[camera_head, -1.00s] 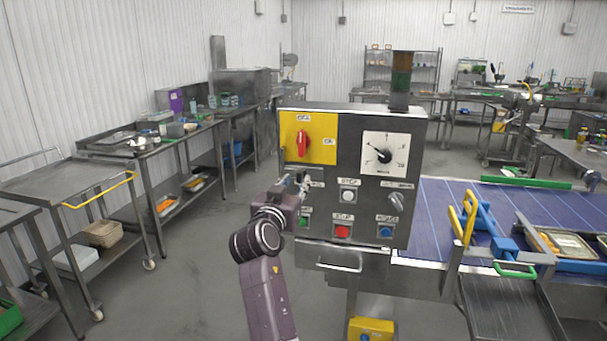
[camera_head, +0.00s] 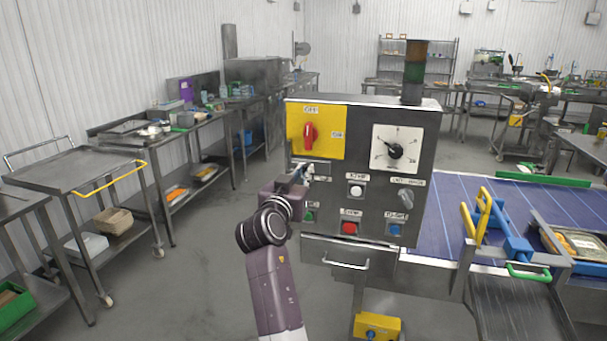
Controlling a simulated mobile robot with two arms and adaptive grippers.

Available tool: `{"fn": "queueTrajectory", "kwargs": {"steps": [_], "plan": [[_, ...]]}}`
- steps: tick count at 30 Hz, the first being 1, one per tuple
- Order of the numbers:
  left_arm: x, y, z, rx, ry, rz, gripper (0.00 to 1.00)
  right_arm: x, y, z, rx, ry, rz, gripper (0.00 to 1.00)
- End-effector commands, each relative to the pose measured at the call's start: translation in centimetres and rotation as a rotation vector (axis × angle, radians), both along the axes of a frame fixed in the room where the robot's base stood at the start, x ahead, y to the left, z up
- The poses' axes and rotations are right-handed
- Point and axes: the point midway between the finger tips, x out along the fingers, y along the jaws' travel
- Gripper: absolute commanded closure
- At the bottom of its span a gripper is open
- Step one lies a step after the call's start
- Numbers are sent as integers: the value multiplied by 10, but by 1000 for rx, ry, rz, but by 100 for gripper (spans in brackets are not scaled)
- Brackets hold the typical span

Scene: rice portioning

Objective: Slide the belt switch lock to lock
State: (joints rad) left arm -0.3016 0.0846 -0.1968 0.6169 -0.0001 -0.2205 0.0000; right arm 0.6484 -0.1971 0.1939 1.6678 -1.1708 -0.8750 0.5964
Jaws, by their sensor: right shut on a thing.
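The control box (camera_head: 365,160) stands at the end of the conveyor. On its yellow plate (camera_head: 330,122) a red rotary switch (camera_head: 309,137) stands upright, pointing towards the OFF label. The belt switch lock (camera_head: 316,167) is a small metal slide on the panel just below the yellow plate. My right gripper (camera_head: 304,176) comes from below and is shut on the lock's small handle at the panel's left side. The fingers hide most of the handle, and I cannot tell the slide's exact position. My left gripper is not in view.
Below the lock are a white button (camera_head: 355,191), a red button (camera_head: 349,228) and a blue button (camera_head: 395,229), with a dial (camera_head: 396,151) at the upper right. A drawer-like handle (camera_head: 346,265) juts out underneath. The blue conveyor belt (camera_head: 450,215) runs right.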

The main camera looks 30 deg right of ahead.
Motion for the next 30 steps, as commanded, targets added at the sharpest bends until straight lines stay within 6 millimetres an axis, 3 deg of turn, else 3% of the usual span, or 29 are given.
{"fn": "queueTrajectory", "kwargs": {"steps": [7, 13, 23, 24, 28, 30], "plan": [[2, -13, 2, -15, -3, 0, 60, -8, -8, 0, 3, 0, -3, 100], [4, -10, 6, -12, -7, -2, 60, -28, -25, -1, 3, 3, -4, 100], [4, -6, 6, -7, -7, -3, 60, -31, -28, -2, 1, 5, -7, 100], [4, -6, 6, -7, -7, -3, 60, -31, -28, -2, 1, 5, -7, 84], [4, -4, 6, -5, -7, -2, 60, -31, -28, -2, 0, 4, -5, 71], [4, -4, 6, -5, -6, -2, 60, -30, -27, -1, 1, 3, -4, 71]]}}
